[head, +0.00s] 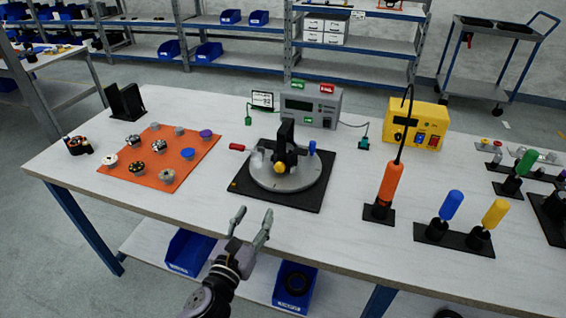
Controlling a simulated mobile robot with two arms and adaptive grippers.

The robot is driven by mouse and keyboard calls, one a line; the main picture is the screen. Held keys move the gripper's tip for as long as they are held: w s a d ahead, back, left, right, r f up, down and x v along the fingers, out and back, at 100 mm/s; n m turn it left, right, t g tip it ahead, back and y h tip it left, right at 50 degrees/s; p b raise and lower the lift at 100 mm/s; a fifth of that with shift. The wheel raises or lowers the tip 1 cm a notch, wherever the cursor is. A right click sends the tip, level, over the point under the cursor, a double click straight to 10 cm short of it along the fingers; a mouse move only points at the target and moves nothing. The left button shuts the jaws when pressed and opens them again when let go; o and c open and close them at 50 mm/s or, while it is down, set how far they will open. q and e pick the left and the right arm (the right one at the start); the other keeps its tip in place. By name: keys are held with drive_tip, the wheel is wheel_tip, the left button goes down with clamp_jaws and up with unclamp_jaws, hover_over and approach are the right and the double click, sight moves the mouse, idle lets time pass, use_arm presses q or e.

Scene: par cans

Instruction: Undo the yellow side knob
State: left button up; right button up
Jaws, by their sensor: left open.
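The yellow side knob (280,168) is on the near side of a dark upright block (286,142). The block stands on a round grey turntable (262,182) on a black base plate (243,187). My left gripper (255,214) is open and empty at the table's front edge, in front of the base plate and apart from the knob. Its two fingers point toward the table. How far the knob is screwed in cannot be told. My right gripper does not show.
A red handle (238,147) and a blue one (312,147) flank the block. An orange mat (133,186) with several small parts lies left. An orange screwdriver (389,182) stands right, near blue (452,204) and yellow (495,213) handled tools. Bare tabletop lies in front of the base plate.

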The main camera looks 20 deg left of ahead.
use_arm(q)
drive_tip(key=shift+w, duration=0.35)
approach(279, 169)
drive_tip(key=w, duration=0.8)
drive_tip(key=shift+w+d+p, duration=0.15)
drive_tip(key=shift+p, duration=0.15)
drive_tip(key=shift+w, duration=0.15)
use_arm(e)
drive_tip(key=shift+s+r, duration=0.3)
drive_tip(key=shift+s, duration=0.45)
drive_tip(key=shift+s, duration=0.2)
use_arm(q)
clamp_jaws()
